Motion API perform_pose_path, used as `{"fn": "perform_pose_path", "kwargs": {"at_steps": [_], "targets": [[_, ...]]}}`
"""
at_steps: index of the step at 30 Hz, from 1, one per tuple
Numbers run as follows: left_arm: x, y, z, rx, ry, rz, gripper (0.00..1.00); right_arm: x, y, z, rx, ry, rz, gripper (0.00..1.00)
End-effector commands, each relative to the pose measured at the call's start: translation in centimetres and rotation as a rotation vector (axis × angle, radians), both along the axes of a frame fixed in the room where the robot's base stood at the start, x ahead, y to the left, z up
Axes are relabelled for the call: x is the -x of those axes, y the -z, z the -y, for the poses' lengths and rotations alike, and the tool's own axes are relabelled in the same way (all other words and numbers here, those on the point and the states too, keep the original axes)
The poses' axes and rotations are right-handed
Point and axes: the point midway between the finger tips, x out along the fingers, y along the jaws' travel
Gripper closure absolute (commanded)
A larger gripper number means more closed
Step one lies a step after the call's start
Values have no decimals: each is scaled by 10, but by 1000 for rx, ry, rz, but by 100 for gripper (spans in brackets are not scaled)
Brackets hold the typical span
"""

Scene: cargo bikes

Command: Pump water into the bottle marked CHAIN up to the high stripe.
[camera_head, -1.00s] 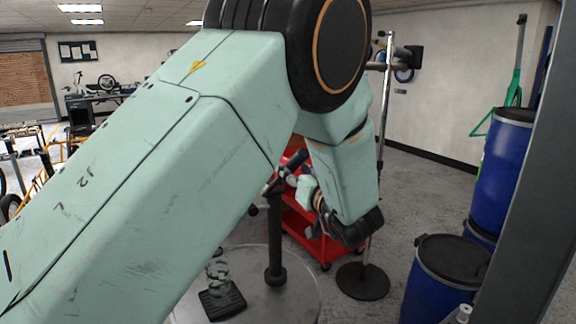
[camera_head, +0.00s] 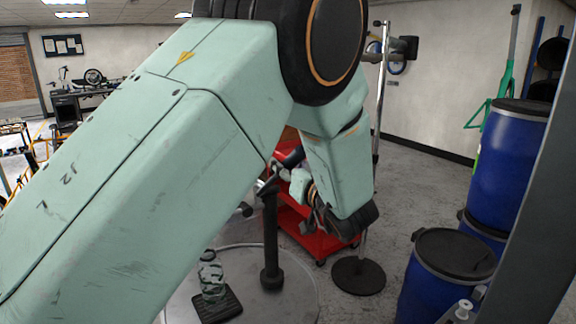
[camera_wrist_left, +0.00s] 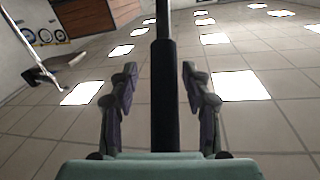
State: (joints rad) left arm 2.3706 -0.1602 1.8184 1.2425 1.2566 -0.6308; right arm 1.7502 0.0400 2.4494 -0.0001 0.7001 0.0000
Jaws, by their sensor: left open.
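A clear bottle (camera_head: 211,273) with dark bands stands upright on a black pad (camera_head: 217,306) on a round metal table (camera_head: 284,312). I cannot read a mark, stripe or water level on it. A black upright post (camera_head: 270,235) stands on the table right of the bottle. My left gripper (camera_head: 280,178) is near the post's top, partly hidden by my own arm. In the left wrist view my left gripper (camera_wrist_left: 159,72) is open, with a black post (camera_wrist_left: 165,100) between its fingers in the picture; contact is unclear.
Blue barrels (camera_head: 507,165) with black lids stand at the right. A red trolley (camera_head: 315,245) and a stand with a round black base (camera_head: 358,277) are behind the table.

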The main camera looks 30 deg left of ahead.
Motion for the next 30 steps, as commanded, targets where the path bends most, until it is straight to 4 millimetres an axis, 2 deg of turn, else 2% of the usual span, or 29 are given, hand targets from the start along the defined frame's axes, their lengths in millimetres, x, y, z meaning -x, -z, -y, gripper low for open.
{"fn": "perform_pose_path", "kwargs": {"at_steps": [2, 19, 30], "targets": [[0, 0, 1, -1, 0, 1, 52, 0, 0, 0, 0, 0, 0, 100], [0, 1, -1, 2, 2, -1, 100, 0, 0, 0, 0, 0, -1, 100], [0, 2, -2, 3, -1, -4, 100, 0, 0, 0, 0, 0, -1, 100]]}}
